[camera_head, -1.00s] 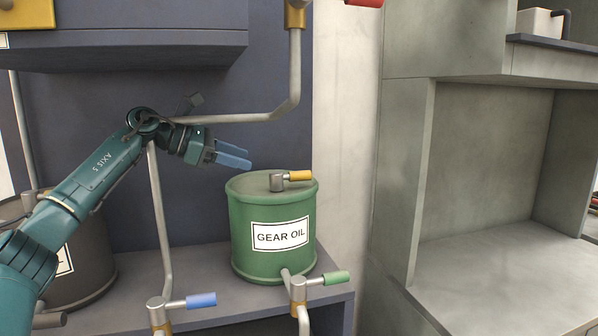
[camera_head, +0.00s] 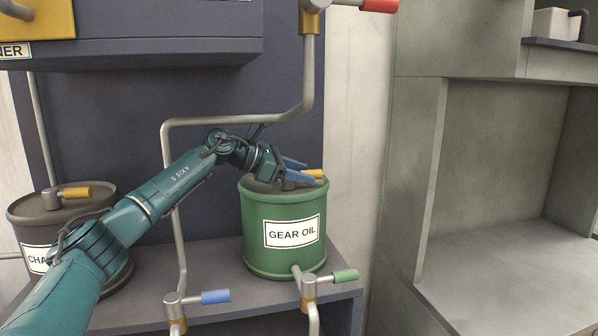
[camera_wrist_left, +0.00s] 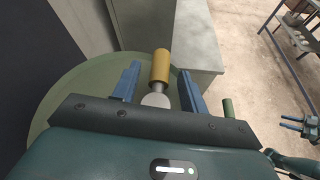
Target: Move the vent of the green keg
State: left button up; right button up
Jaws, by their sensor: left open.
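The green keg (camera_head: 262,232), labelled GEAR OIL, stands on a dark shelf in the head view. Its lid also shows in the left wrist view (camera_wrist_left: 68,92). The vent (camera_head: 313,173) on the lid has a yellow handle, which also shows in the left wrist view (camera_wrist_left: 160,66). My left gripper (camera_head: 303,171) is open above the lid at the vent. In the left wrist view its blue fingers (camera_wrist_left: 158,85) stand on either side of the vent, with visible gaps to the handle. In the head view the fingers hide the vent's base.
A dark keg (camera_head: 42,222) with a yellow-handled vent stands at left. A blue-handled valve (camera_head: 213,297) and a green-handled valve (camera_head: 343,276) are at the shelf's front. A grey pipe (camera_head: 240,121) runs behind my arm. An arm with a gripper shows at right in the wrist view (camera_wrist_left: 302,126).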

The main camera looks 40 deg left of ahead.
pick_arm(q)
grip_shut()
dwell(0.3)
